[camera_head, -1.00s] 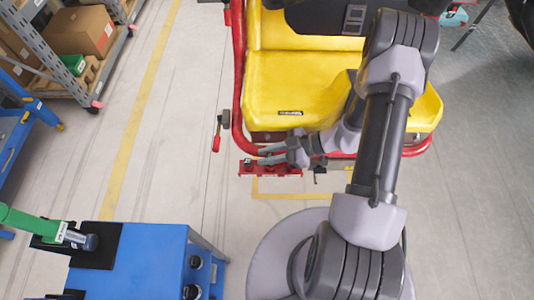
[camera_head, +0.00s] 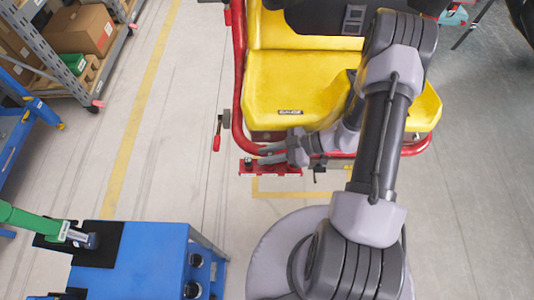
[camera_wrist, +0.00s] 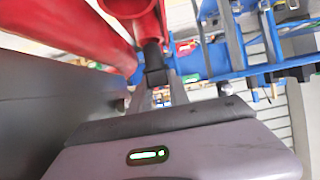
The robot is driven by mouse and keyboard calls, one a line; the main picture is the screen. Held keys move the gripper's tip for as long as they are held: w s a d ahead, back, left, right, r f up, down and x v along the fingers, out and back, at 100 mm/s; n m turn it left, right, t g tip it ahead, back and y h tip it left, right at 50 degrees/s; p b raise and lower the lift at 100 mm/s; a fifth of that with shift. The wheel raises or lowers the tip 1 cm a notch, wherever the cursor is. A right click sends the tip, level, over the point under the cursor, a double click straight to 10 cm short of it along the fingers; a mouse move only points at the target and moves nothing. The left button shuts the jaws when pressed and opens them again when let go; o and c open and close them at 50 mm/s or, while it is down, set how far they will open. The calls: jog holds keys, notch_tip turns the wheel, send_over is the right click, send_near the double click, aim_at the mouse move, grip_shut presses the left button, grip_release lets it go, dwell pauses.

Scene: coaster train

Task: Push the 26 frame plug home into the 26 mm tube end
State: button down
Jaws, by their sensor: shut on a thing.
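My gripper (camera_head: 264,156) is at the front lower left of the yellow car, beside the red tube frame. In the wrist view its fingers (camera_wrist: 158,97) are shut on a black plug (camera_wrist: 154,66). The plug's narrower end meets a red tube end (camera_wrist: 150,27) in the picture. How deep it sits in the tube, or whether a small gap remains, cannot be told. The plug is too small to make out in the head view.
The yellow seat car (camera_head: 290,95) with its red tube frame (camera_head: 238,75) stands beyond my gripper. A red bracket (camera_head: 285,171) lies just below it in the picture. A blue bench (camera_head: 150,255) stands at lower left, a shelf (camera_head: 65,75) at upper left. Floor between is clear.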

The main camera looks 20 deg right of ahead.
jog(key=shift+f+b, duration=0.8)
jog(key=shift+f, duration=0.85)
jog(key=c, duration=1.2)
grip_release()
jog(key=shift+o, duration=0.2)
jog(key=shift+r, duration=0.1)
jog(key=shift+c, duration=1.1)
jog(key=shift+o, duration=1.3)
